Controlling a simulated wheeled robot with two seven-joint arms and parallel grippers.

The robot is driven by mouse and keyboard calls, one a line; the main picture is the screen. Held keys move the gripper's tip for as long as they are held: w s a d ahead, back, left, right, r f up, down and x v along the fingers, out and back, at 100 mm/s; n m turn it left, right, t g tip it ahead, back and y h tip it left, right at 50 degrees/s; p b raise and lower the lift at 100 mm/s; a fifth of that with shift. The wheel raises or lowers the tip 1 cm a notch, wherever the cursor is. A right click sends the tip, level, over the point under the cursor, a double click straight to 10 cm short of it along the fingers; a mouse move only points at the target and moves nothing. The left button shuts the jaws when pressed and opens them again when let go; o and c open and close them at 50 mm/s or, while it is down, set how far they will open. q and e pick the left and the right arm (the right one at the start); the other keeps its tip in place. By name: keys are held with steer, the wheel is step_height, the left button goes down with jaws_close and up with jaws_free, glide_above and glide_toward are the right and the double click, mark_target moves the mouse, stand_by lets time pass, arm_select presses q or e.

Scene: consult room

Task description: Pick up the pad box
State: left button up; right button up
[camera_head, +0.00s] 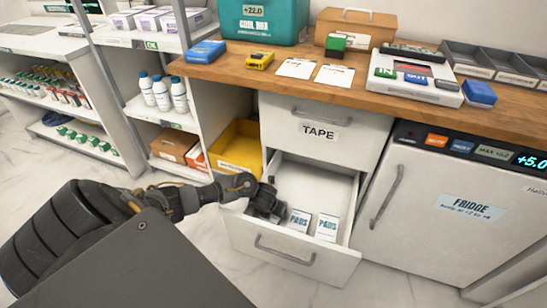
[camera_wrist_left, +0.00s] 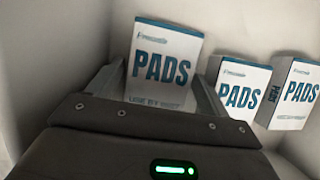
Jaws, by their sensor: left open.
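An open drawer (camera_head: 262,244) below the TAPE drawer holds white and blue pad boxes. Two pad boxes show in the head view, a left one (camera_head: 299,220) and a right one (camera_head: 327,228). My left gripper (camera_head: 266,203) reaches down into the left part of this drawer. In the left wrist view a pad box (camera_wrist_left: 165,65) stands between the spread fingers of the open left gripper (camera_wrist_left: 160,90), its lower part hidden by the gripper body. Two more pad boxes, a middle one (camera_wrist_left: 240,90) and a far right one (camera_wrist_left: 292,95), stand to its right. My right gripper is out of view.
The shut TAPE drawer (camera_head: 318,133) and the wooden counter (camera_head: 230,74) lie above the open drawer. A fridge (camera_head: 460,200) stands to the right. A shelf with white bottles (camera_head: 162,95) and a yellow bin (camera_head: 236,150) is to the left.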

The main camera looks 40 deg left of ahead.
arm_select(q)
steer(key=c, duration=0.7)
steer(key=shift+c, duration=0.2)
